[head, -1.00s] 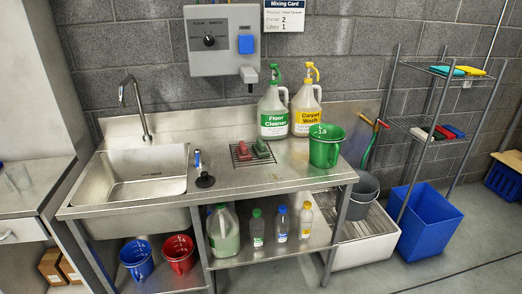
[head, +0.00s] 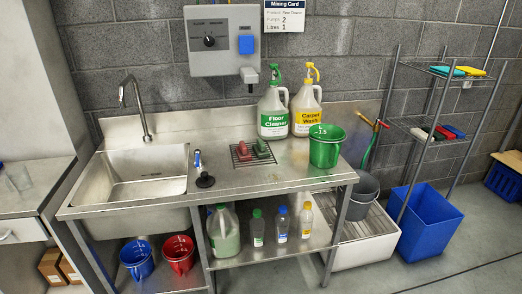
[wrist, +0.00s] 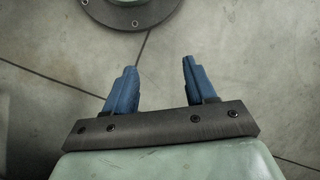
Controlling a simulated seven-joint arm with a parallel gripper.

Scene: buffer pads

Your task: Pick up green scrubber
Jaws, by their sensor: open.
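A small green scrubber (head: 263,148) lies on a dark wire rack (head: 237,161) on the steel counter. A red scrubber (head: 243,149) lies just left of it on the same rack. My gripper (wrist: 159,66) shows in the wrist view with its two blue fingers apart and nothing between them. My gripper is not in the head view, and the scrubber is not in the wrist view.
Floor Cleaner (head: 273,112) and Carpet Wash (head: 306,110) jugs stand behind the rack. A green measuring bucket (head: 325,147) stands right of it. A black plug (head: 205,181) and the sink (head: 140,177) are to the left. The counter in front of the rack is clear.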

